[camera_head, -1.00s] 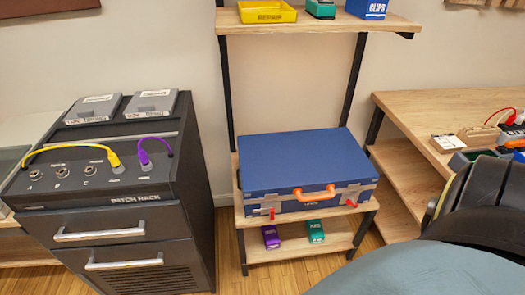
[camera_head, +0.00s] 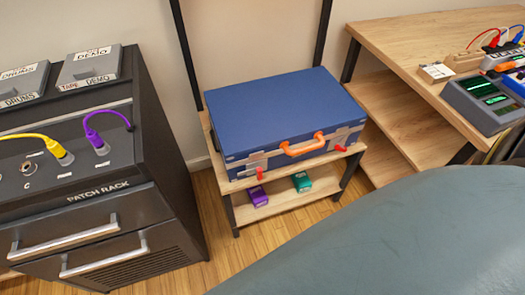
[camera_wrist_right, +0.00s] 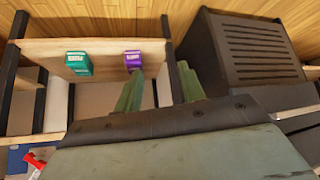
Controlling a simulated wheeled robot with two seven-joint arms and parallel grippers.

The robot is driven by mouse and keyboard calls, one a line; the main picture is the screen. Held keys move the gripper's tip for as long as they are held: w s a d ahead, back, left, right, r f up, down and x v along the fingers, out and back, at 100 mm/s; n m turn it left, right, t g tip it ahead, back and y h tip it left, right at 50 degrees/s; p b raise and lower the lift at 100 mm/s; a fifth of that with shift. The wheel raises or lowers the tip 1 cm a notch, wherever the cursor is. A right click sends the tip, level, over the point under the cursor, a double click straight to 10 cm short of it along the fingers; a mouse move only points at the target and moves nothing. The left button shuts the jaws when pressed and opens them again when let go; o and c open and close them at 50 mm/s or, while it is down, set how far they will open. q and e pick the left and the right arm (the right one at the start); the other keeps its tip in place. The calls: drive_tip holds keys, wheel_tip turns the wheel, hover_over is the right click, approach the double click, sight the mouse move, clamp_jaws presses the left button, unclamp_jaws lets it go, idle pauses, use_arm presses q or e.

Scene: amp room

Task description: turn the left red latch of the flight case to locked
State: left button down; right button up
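The blue flight case (camera_head: 285,110) lies closed on the middle shelf of a rack in the head view, with an orange handle (camera_head: 303,145) on its front. The left red latch (camera_head: 259,173) is at the front's left end and points downward. The right red latch (camera_head: 340,148) is near the right end. My right gripper (camera_wrist_right: 160,71) is open and empty in the right wrist view, its two green fingers apart near the lower shelf. A red latch (camera_wrist_right: 35,160) and a bit of blue case show at that view's lower left corner. My left gripper is not in view.
A purple pedal (camera_head: 257,196) and a teal pedal (camera_head: 302,181) sit on the lower shelf (camera_head: 280,205). The dark patch rack cabinet (camera_head: 100,200) stands close left of the shelf. A wooden desk (camera_head: 425,50) stands right. Wooden floor (camera_head: 228,245) is open in front.

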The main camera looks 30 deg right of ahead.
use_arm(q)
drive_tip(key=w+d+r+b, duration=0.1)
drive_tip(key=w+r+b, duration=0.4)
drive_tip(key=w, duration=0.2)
use_arm(e)
drive_tip(key=w+r+m+t+h, duration=0.1)
drive_tip(key=w+r+t, duration=0.2)
drive_tip(key=w, duration=0.2)
drive_tip(key=w+r+m+t, duration=0.1)
drive_tip(key=w+r+t, duration=0.2)
drive_tip(key=w, duration=0.3)
drive_tip(key=m+t+h+b, duration=0.3)
drive_tip(key=t+h, duration=0.1)
approach(260, 174)
drive_tip(key=b+x, duration=0.3)
drive_tip(key=x, duration=0.6)
drive_tip(key=shift+w+d+b, duration=0.15)
drive_tip(key=shift+w+b, duration=0.1)
drive_tip(key=shift+b, duration=0.05)
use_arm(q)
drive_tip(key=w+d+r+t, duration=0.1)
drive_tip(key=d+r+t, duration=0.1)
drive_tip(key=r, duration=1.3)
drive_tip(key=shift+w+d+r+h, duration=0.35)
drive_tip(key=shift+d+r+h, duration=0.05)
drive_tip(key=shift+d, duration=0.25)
use_arm(e)
drive_tip(key=shift+w, duration=0.3)
drive_tip(key=shift+c, duration=0.3)
clamp_jaws()
